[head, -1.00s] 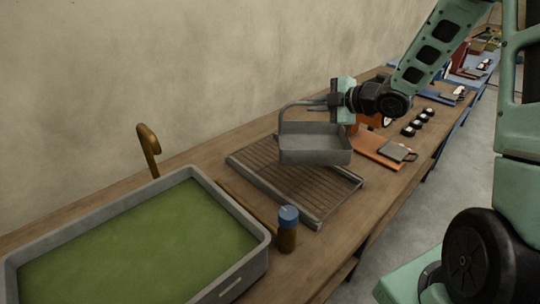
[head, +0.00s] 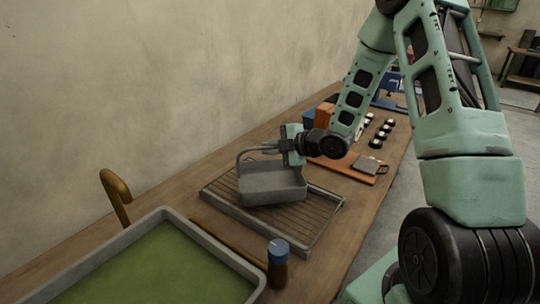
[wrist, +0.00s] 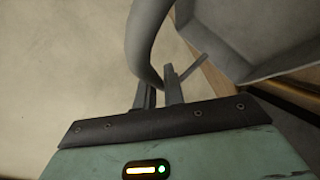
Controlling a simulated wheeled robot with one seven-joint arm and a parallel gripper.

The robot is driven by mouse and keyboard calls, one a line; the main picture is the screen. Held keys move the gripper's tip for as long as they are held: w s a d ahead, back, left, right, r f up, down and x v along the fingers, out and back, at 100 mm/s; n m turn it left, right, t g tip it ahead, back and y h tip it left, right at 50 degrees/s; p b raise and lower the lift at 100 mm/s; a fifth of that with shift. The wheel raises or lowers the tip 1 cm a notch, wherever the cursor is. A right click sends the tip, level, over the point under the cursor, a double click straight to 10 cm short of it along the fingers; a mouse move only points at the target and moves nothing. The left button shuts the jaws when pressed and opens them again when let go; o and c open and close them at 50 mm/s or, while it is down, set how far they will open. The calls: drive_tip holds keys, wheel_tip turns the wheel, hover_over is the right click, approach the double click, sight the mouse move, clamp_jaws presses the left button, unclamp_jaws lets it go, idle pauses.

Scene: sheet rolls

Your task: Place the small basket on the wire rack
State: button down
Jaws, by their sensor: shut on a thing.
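The small basket (head: 272,188) is a grey, shallow rectangular tray with a tall looped handle (head: 240,165). It sits level over the back left part of the wire rack (head: 318,222), a grey frame with thin bars. Its underside looks at or just above the bars; I cannot tell whether it touches. My gripper (head: 275,147) is shut on the basket's handle, above the tray. In the wrist view, the fingers (wrist: 160,88) close at the curved handle (wrist: 143,40), and part of the basket (wrist: 255,35) shows at upper right.
A grey tub of green liquid (head: 150,262) stands at front left, with a brown hooked spout (head: 116,195) behind it. A blue-capped brown bottle (head: 278,264) stands near the rack's front corner. An orange board (head: 345,169) with a grey piece lies beyond the rack. A wall runs behind.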

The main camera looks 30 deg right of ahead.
drive_tip(key=shift+f, duration=1.15)
drive_tip(key=shift+f, duration=0.2)
drive_tip(key=c, duration=1.5)
unclamp_jaws()
drive_tip(key=shift+r, duration=0.15)
